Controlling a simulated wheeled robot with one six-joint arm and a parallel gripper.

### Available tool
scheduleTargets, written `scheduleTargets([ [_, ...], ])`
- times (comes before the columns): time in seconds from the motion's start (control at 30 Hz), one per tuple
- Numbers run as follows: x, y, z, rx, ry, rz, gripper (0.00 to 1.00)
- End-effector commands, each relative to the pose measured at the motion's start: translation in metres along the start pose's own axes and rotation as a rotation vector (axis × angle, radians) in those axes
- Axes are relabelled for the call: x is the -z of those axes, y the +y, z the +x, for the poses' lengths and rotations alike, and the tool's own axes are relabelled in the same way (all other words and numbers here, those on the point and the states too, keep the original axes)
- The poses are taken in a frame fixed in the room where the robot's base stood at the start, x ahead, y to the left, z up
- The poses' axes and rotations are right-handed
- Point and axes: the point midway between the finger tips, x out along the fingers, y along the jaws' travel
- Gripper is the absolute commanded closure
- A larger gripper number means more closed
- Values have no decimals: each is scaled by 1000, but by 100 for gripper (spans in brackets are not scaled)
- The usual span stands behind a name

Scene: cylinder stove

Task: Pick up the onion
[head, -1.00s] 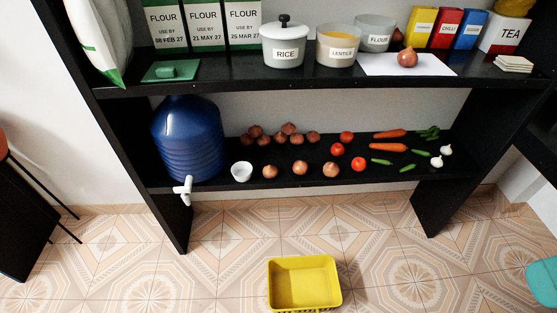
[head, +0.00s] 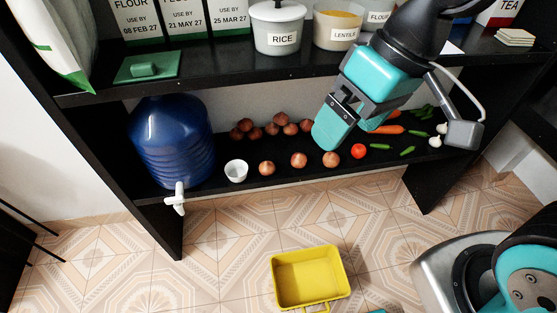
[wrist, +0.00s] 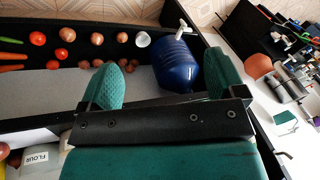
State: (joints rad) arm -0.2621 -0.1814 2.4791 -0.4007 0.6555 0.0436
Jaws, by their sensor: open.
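Several brown onions stand on the lower black shelf: a front row with one onion (head: 298,160) in its middle, and a cluster (head: 272,128) behind. The front onions (wrist: 97,39) and the cluster (wrist: 118,65) also show in the wrist view. My gripper (head: 331,132) hangs before the shelves, its fingertips appearing just above the right front onion (head: 331,159). The upper-shelf spot with white paper (head: 452,47) is mostly hidden by my arm.
A blue water jug (head: 172,140) and a white cup (head: 236,171) stand left of the onions. Tomatoes (head: 358,151), carrots and green vegetables lie right. The upper shelf edge (head: 230,80) overhangs. A yellow bin (head: 310,277) sits on the open floor.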

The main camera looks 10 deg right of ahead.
Motion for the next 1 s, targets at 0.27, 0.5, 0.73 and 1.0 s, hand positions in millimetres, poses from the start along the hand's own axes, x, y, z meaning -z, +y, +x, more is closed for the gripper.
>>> scheduleTargets([
  [0.27, 110, 128, 160, -211, 114, 316, 11],
  [0.5, 152, 219, 267, -382, 217, 465, 11],
  [0.73, 160, 250, 302, -437, 251, 502, 11],
  [1.0, 166, 277, 353, -436, 250, 504, 11],
])
